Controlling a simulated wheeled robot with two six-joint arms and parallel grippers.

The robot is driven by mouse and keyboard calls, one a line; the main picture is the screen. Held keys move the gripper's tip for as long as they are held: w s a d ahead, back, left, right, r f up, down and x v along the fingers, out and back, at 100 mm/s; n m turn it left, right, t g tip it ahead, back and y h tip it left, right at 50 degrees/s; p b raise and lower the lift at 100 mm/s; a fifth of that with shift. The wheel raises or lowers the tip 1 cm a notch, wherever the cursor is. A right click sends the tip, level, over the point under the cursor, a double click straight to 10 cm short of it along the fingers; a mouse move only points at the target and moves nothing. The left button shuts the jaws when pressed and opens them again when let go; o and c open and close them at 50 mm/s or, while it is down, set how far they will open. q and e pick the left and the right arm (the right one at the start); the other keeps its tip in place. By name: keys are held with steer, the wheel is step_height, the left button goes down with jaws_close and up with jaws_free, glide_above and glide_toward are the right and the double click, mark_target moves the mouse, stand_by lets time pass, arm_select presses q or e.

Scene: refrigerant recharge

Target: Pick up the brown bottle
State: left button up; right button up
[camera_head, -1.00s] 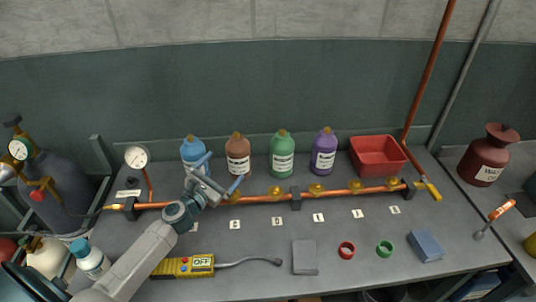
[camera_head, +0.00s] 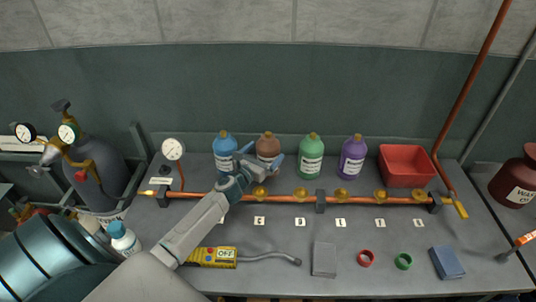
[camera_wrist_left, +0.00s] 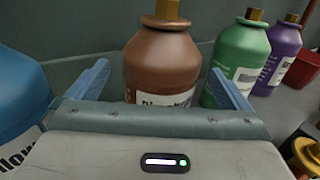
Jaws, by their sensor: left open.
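The brown bottle (camera_head: 268,146) stands upright at the back of the bench, between the blue bottle (camera_head: 225,150) and the green bottle (camera_head: 311,157). My left gripper (camera_head: 262,160) is open in front of it, and its hand hides the bottle's lower part. In the left wrist view the brown bottle (camera_wrist_left: 162,62) stands ahead between the two spread blue fingers (camera_wrist_left: 160,85). Its white label is partly cut off by the gripper body. I cannot tell whether the fingers touch it. My right gripper is not in view.
A copper pipe (camera_head: 290,201) with several brass valves runs across in front of the bottles. A purple bottle (camera_head: 352,158) and a red bin (camera_head: 405,168) stand to the right. A yellow leak detector (camera_head: 216,257), grey block (camera_head: 324,260) and tape rings lie nearer the front.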

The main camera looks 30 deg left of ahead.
arm_select(q)
steer(key=w, duration=0.3)
steer(key=shift+w, duration=0.15)
steer(key=c, duration=0.4)
steer(key=shift+r, duration=0.1)
steer(key=c, duration=1.4)
steer(key=shift+r, duration=0.2)
steer(key=shift+c, duration=1.2)
steer(key=shift+f, duration=0.1)
